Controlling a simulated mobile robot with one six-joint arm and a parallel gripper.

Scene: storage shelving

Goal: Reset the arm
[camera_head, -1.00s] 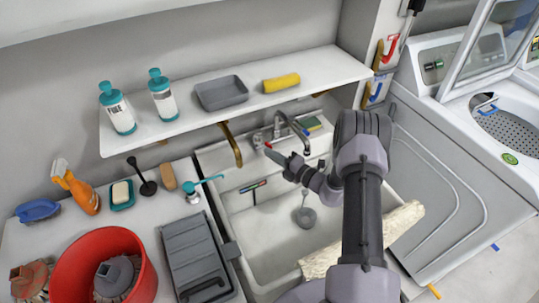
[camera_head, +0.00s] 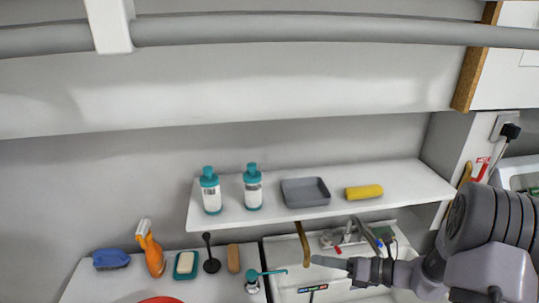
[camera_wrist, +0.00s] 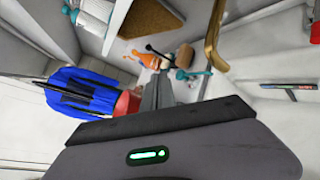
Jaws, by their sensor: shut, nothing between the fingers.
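Above is a white shelf (camera_head: 410,183) with two teal-capped bottles, a grey tray (camera_head: 305,191) and a yellow roll (camera_head: 364,191). The counter holds an orange spray bottle (camera_head: 151,250), soap dish (camera_head: 186,265) and blue brush (camera_head: 111,259). A faucet (camera_head: 370,238) stands behind my gripper.

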